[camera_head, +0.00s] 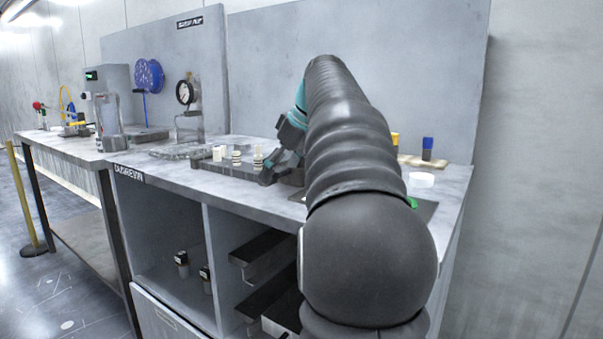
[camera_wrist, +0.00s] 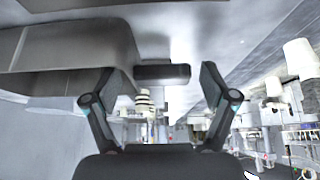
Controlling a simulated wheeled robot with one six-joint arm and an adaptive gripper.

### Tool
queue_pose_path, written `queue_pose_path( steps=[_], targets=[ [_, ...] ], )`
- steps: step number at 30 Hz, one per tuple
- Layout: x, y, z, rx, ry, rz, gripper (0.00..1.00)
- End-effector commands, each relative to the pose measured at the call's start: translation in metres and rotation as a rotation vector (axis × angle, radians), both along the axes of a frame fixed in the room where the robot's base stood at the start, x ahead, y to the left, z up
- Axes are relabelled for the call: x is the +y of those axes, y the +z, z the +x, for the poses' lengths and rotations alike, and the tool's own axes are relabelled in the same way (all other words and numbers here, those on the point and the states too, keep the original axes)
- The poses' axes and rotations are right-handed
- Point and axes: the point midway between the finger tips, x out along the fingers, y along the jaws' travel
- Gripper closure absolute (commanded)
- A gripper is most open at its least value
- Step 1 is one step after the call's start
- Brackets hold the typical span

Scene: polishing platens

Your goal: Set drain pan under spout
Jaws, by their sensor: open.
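A shallow, pale grey flat tray (camera_head: 180,151), possibly the drain pan, lies on the bench below the round gauge (camera_head: 185,92). The gauge stands on a fitting with a short side outlet (camera_head: 188,115), perhaps the spout; it is too small to be sure. My gripper (camera_head: 268,170) is low over the bench, at the right of several small vials, partly hidden by my arm. In the wrist view my gripper (camera_wrist: 160,76) has its two fingers spread wide. A striped vial (camera_wrist: 144,103) shows between them, apart from both fingers. Nothing is held.
Small white and striped vials (camera_head: 237,158) stand near my gripper. A blue-capped block (camera_head: 427,148) and a white round lid (camera_head: 421,180) lie at the right. Open shelves (camera_head: 165,240) are below the bench top. A tall back panel (camera_head: 260,70) closes the rear.

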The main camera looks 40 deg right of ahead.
Motion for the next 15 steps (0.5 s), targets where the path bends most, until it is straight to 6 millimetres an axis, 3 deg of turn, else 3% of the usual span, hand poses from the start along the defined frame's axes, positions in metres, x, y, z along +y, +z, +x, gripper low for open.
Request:
queue_pose_path(
  steps=[3, 4, 12, 15],
  targets=[
    [0.0003, 0.0003, 0.0002, 0.000, 0.001, 0.000, 0.16],
    [0.0003, 0.0003, 0.0002, 0.000, 0.001, 0.000, 0.21],
    [0.0009, 0.0003, 0.0006, 0.000, 0.004, 0.000, 0.85],
    [0.0012, 0.0005, 0.0008, 0.000, 0.004, 0.000, 0.92]
  ],
)
